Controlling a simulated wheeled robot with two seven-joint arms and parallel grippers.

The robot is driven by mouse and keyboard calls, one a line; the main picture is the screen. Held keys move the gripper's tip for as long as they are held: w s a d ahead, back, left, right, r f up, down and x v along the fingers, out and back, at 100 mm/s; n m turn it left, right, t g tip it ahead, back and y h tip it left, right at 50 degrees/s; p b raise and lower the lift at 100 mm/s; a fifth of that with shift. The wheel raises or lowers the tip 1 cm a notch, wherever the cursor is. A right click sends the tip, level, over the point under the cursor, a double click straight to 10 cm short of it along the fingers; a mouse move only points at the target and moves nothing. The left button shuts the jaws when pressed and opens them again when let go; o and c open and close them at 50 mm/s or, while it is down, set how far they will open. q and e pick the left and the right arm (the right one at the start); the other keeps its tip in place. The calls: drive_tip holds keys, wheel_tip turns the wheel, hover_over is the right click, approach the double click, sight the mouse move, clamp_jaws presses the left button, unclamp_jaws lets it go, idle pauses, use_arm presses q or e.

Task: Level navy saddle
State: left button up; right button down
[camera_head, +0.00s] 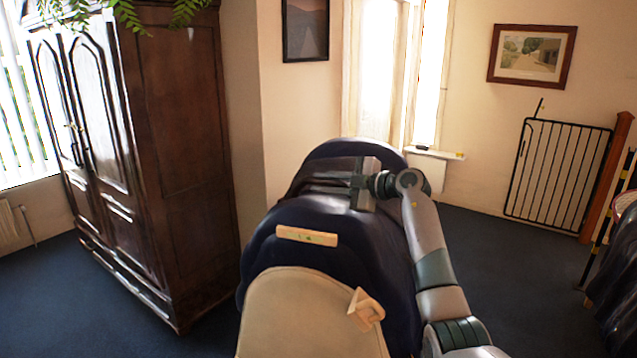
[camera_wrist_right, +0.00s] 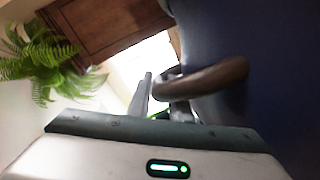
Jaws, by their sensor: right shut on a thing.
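The navy saddle (camera_head: 283,217) sits in the centre of the head view, on or against a rounded beige form (camera_head: 300,315). A small pale spirit level (camera_head: 307,236) with a green vial lies on its near part and looks slightly tilted, right end lower. My right gripper (camera_head: 338,188) is at the saddle's far part, beside a dark brown section (camera_head: 320,172). In the right wrist view, the gripper (camera_wrist_right: 160,95) is shut on a brown curved handle (camera_wrist_right: 210,78) beside a navy surface. The bubble's position is too small to tell. My left gripper is out of view.
A small wooden bracket (camera_head: 366,308) sticks up from the beige form's right side. A large dark wardrobe (camera_head: 175,140) stands to the left. A black metal gate (camera_head: 560,170) leans at the right wall.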

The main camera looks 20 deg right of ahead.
drive_tip(key=shift+s+d+r, duration=0.1)
drive_tip(key=shift+s+d, duration=0.25)
drive_tip(key=shift+d, duration=0.2)
drive_tip(key=c, duration=1.6)
unclamp_jaws()
drive_tip(key=shift+w+a, duration=0.1)
drive_tip(key=shift+c, duration=0.2)
drive_tip(key=shift+s+d, duration=0.3)
drive_tip(key=b+v, duration=0.6)
drive_tip(key=v, duration=1.1)
drive_tip(key=shift+f, duration=0.25)
